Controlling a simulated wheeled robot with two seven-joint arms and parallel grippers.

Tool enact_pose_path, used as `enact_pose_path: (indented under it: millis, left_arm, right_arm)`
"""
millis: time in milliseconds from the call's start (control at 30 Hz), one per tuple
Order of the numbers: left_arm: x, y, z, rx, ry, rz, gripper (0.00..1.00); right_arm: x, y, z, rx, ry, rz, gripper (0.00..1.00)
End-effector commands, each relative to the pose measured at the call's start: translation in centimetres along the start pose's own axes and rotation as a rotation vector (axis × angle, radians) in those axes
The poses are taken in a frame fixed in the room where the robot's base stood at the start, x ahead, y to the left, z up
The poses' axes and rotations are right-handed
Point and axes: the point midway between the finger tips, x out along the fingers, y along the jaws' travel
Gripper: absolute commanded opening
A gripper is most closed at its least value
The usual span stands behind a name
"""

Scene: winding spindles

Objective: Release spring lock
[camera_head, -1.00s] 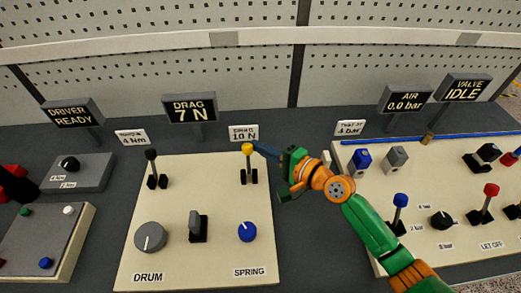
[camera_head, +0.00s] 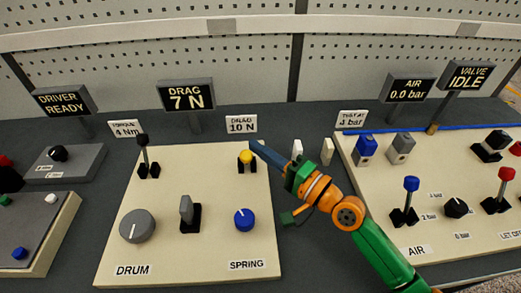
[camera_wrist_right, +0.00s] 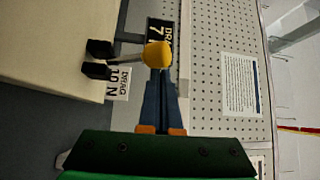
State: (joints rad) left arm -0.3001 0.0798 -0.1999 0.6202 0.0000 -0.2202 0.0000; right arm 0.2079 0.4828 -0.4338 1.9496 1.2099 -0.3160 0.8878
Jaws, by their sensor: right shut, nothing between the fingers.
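The yellow-knobbed lever (camera_head: 246,156) stands between black brackets above the blue SPRING knob (camera_head: 245,220) on the cream panel (camera_head: 215,165). Its knob sits close above the brackets in the head view, so it looks tilted towards me. My right gripper (camera_head: 254,145) has its blue fingers shut and empty, with the tips right beside the yellow knob. In the right wrist view the shut fingertips (camera_wrist_right: 161,76) lie just by the yellow knob (camera_wrist_right: 158,54); I cannot tell whether they touch. My left gripper is not in view.
A black-knobbed lever (camera_head: 143,141), a grey DRUM knob (camera_head: 137,226) and a grey switch (camera_head: 188,212) share the panel. The DRAG display (camera_head: 186,94) reads 7 N; a DRAG card (camera_head: 241,124) reads 10 N. The AIR panel (camera_head: 430,235) stands to the right.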

Motion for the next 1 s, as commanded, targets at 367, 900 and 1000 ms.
enact_pose_path:
  millis: [367,900,1000]
  left_arm:
    - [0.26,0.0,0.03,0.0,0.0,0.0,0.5]
    - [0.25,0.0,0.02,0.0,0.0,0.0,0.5]
    - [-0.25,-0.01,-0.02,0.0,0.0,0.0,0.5]
  right_arm:
    - [-0.01,0.32,-0.03,-0.001,0.001,0.0,0.0]
    - [0.0,0.34,-0.03,-0.001,0.001,0.0,0.0]
    - [0.15,-0.16,-0.1,-0.001,0.002,-0.001,0.0]
